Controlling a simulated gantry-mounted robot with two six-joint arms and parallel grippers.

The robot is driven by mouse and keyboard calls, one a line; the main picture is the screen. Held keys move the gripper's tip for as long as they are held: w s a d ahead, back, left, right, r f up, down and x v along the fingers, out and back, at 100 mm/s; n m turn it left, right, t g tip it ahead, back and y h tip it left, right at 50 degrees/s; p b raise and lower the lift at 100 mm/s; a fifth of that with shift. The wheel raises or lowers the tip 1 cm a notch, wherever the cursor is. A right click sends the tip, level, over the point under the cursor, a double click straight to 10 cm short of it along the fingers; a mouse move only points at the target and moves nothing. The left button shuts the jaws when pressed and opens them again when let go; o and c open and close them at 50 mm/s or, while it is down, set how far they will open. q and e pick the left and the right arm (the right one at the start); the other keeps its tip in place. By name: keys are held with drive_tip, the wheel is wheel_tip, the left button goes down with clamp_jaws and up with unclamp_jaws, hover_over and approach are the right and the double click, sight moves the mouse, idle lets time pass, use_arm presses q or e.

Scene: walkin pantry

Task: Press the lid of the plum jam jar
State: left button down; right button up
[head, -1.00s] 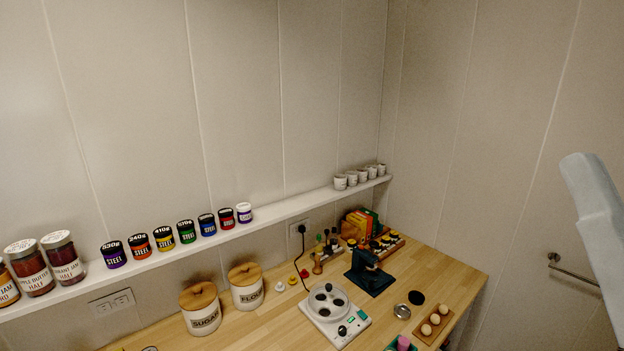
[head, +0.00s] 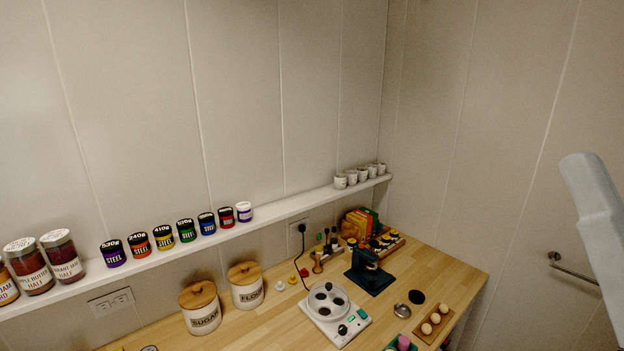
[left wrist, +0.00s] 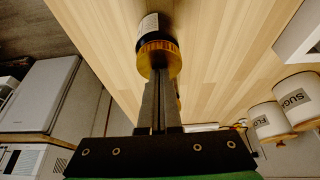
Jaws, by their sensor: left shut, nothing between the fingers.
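In the left wrist view, a dark jar (left wrist: 150,30) with a gold ribbed lid (left wrist: 158,56) and a pale label is on the wooden counter. The label is too small to read, so I cannot confirm it is the plum jam. My left gripper (left wrist: 159,76) is shut and empty, its fingertips overlapping the near edge of the lid in the picture. I cannot tell whether they touch it. Neither gripper shows in the head view, and I cannot make out this jar there.
The counter (head: 262,318) also bears a sugar canister (head: 202,318), a flour canister (head: 247,294), a white hotplate-like device (head: 335,318), a dark green stand (head: 369,277) and an egg tray (head: 434,326). A narrow wall shelf (head: 290,212) holds several jars. Bare wood surrounds the gold-lidded jar.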

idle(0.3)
use_arm(q)
wheel_tip(320, 180, up, 2)
drive_tip(key=shift+r+p, duration=0.1)
drive_tip(key=shift+p, duration=0.5)
drive_tip(key=shift+r, duration=1.95)
